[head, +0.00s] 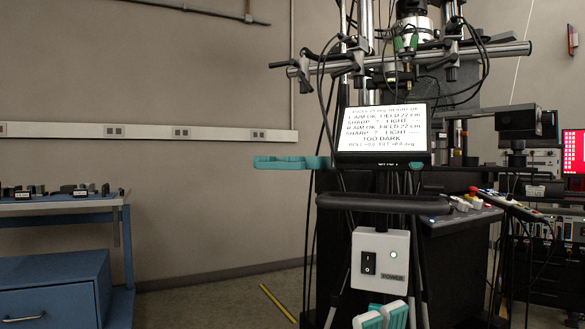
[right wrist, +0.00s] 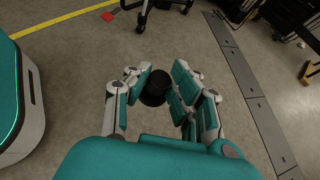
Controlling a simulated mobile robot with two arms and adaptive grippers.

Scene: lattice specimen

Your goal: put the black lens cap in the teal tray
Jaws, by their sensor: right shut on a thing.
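The black lens cap (right wrist: 154,80) is between the teal-padded fingers of my right gripper (right wrist: 162,88) in the right wrist view, held above the floor. The right gripper is shut on it. In the head view, teal and white finger parts (head: 382,316) show at the bottom edge, in front of the stand; the cap cannot be made out there. The teal tray (head: 290,162) is a shallow tray at the left of the screen in the head view, well above those fingers. Its inside is hardly visible from this low angle. My left gripper is not in view.
A lit screen (head: 382,130) sits above a black handle bar (head: 382,204) and a white power box (head: 379,263). A blue bench (head: 60,208) with small dark items stands at left. Floor between bench and stand is clear, with a yellow strip (head: 278,304).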

